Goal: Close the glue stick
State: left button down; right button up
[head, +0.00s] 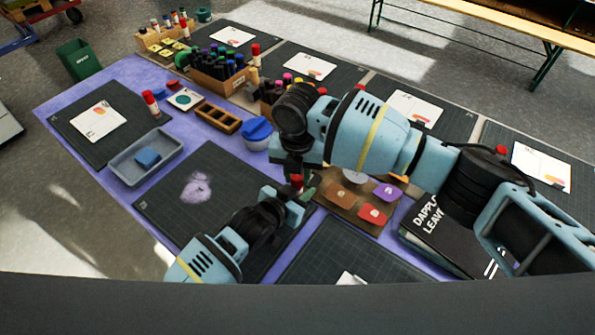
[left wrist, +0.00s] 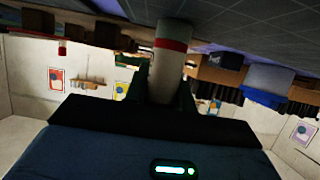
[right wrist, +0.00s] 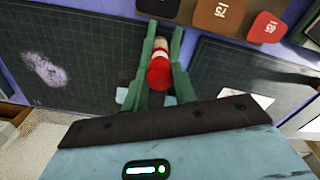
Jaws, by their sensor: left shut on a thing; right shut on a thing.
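My left gripper (head: 298,193) is shut on the glue stick, a white cylinder (left wrist: 170,65) with a red band, seen between its fingers in the left wrist view. My right gripper (head: 298,168) is directly above it, pointing down. In the right wrist view its green fingers are shut on the red cap (right wrist: 159,72), with a pale rim behind it. Red also shows between the two grippers in the head view (head: 297,181). The grippers hide most of the stick, and I cannot tell whether the cap is fully seated.
Another red-capped stick (head: 151,103) stands by a grey tray (head: 123,163) with a blue sponge. A brown board with coloured pieces (head: 345,205) and a black book (head: 425,235) lie to the right. The dark mat (head: 165,205) at left has free room around a pale purple patch.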

jog(key=shift+f, duration=0.15)
jog(key=shift+f, duration=0.75)
jog(key=shift+s+f, duration=0.1)
jog(key=shift+f, duration=0.8)
dwell(0.6)
pick_arm(q)
jog(key=shift+d+r, duration=0.1)
jog(key=shift+d, duration=0.05)
pick_arm(e)
jog(key=o, duration=1)
jog(key=shift+d, duration=0.1)
pick_arm(q)
jog(key=shift+s+d, duration=0.1)
pick_arm(e)
jog(key=shift+f, duration=0.1)
jog(key=shift+s, duration=0.1)
jog(key=shift+a, duration=0.2)
pick_arm(q)
jog(key=shift+a, duration=0.2)
pick_arm(e)
notch_tip(320, 180, up, 7)
jog(key=shift+r, duration=0.1)
jog(key=shift+w+d+r, duration=0.2)
jog(key=shift+r, duration=0.55)
